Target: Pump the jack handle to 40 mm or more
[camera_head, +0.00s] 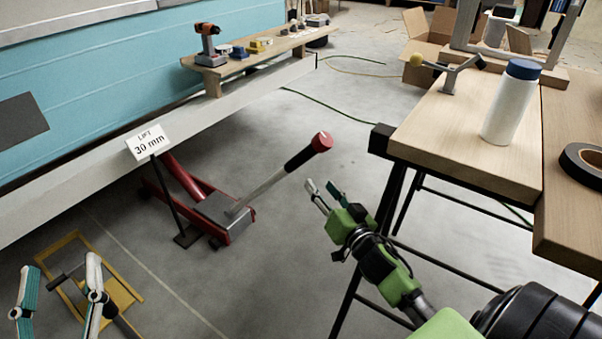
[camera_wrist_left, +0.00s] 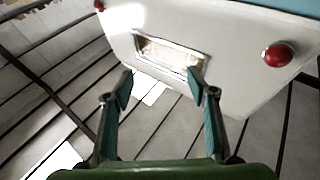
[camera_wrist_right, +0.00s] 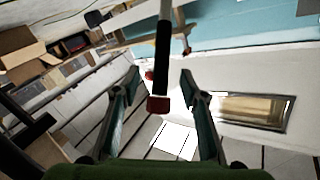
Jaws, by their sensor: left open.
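The red floor jack (camera_head: 228,214) stands on the concrete floor beside the camper. Its handle (camera_head: 262,188) slants up to the right, with a black grip (camera_head: 303,157) and red end cap (camera_head: 321,141). A sign (camera_head: 149,142) reads "Lift 30 mm". My right gripper (camera_head: 321,187) is open and empty, just below the cap in the head view. In the right wrist view the cap (camera_wrist_right: 160,104) shows between the spread fingers, with no contact visible. My left gripper (camera_head: 60,262) is open and empty at the lower left.
A wooden workbench (camera_head: 455,130) with a white bottle (camera_head: 511,105) and tape roll (camera_head: 583,165) stands right of my right arm; its black legs are close. A yellow frame (camera_head: 72,242) lies behind my left gripper. A plank (camera_head: 230,72) holds tools including a drill (camera_head: 207,42).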

